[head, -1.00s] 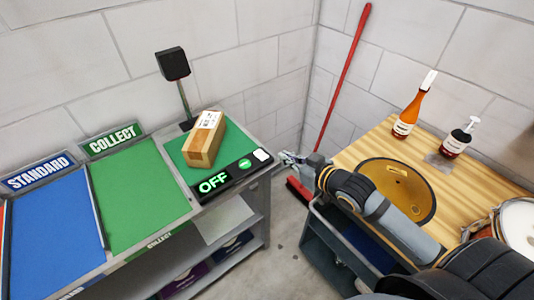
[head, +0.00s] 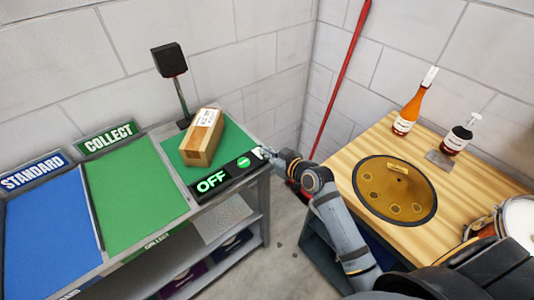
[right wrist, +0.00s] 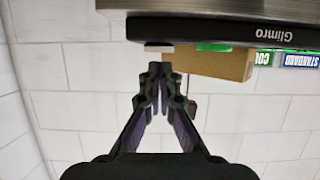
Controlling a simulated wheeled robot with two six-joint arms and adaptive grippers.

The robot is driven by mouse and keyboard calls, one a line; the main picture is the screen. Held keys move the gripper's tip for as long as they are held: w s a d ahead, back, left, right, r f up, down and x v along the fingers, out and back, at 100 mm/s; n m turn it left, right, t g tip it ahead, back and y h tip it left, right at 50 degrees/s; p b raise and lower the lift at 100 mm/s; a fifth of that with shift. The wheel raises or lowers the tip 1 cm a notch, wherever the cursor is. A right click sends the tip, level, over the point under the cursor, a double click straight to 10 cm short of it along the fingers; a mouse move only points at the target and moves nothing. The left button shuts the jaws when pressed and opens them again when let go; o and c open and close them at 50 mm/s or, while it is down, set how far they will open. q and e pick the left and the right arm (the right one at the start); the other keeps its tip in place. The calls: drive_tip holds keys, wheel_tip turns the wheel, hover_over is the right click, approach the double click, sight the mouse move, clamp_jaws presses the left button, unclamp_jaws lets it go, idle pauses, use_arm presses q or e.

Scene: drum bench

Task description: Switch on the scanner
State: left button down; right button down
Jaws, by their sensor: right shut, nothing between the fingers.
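The scanner's black head (head: 169,60) stands on a post behind a green pad (head: 233,143). A white switch at the panel's right end is mostly hidden by my right gripper (head: 266,153) in the head view. In the right wrist view the white switch (right wrist: 158,47) shows just beyond the shut, empty fingertips (right wrist: 160,69); I cannot tell whether they touch. My left gripper is out of view.
A cardboard box (head: 203,137) lies on the green pad. Blue and green mats lie to the left. A red broom handle (head: 344,75) leans in the corner.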

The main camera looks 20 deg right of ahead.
drive_tip(key=shift+f, duration=0.25)
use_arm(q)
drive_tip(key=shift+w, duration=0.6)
use_arm(e)
drive_tip(key=shift+f, duration=0.1)
